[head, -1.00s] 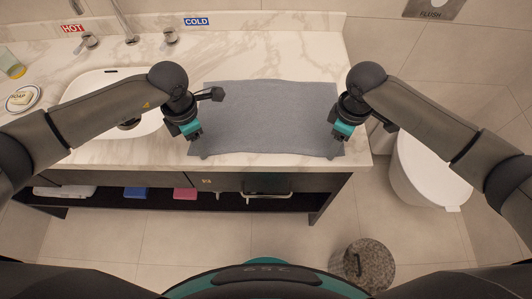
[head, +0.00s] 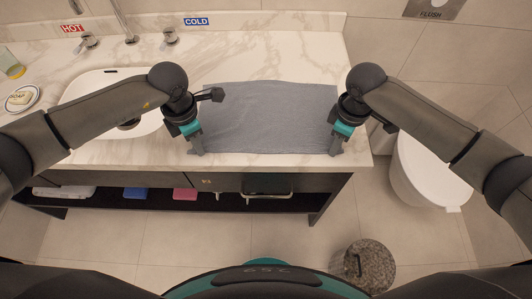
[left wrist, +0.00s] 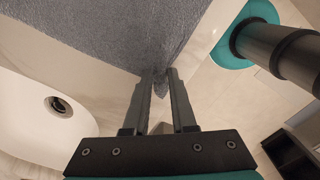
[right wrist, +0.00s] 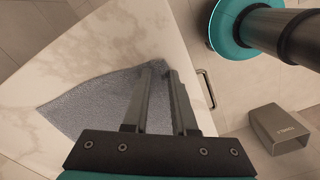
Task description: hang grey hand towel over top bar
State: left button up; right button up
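The grey hand towel (head: 265,115) lies spread on the marble counter, its front edge near the counter's front edge. My left gripper (head: 197,150) is at its front left corner; the left wrist view shows a bit of towel (left wrist: 160,86) between the close fingers. A metal bar (head: 267,195) is at the cabinet front below the counter, also visible in the right wrist view (right wrist: 207,88). I cannot tell whether this is the top bar.
The sink (head: 90,95) is left of the towel, with taps behind. A soap dish (head: 23,98) and a glass (head: 11,66) stand far left. The toilet (head: 430,170) is right of the counter. A stone-look bin (head: 363,266) stands on the floor.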

pick_arm(q)
grip_shut()
pick_arm(e)
jog(key=shift+s+f, duration=0.1)
grip_shut()
dwell(0.3)
